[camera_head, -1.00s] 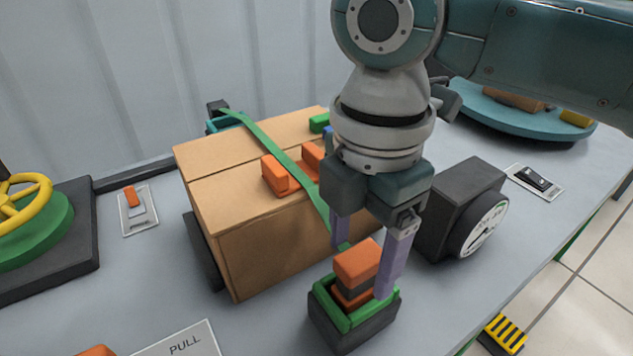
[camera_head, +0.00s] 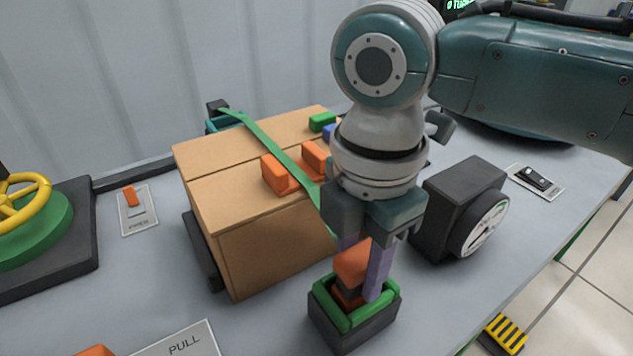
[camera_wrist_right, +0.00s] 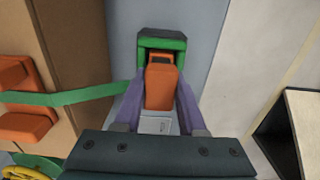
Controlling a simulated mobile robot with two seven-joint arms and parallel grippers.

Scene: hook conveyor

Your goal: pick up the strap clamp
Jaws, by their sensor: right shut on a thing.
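The strap clamp (camera_head: 352,262), an orange block with a dark band, stands upright in a dark holder (camera_head: 352,333) with a green rim. My right gripper (camera_head: 358,277) points down over it, its purple fingers shut on the clamp's sides. In the right wrist view the clamp (camera_wrist_right: 161,88) lies between the two fingers, its far end within the green rim. The green strap (camera_head: 262,143) crosses the cardboard box (camera_head: 260,250) and runs down toward the clamp. Its end is hidden behind a finger. My left gripper is not in view.
Orange blocks (camera_head: 275,174) sit on the box beside the strap. A dark box with a round dial (camera_head: 484,225) stands right of my gripper. A yellow handwheel (camera_head: 22,196) on a green base is at far left. The table's right edge is close by.

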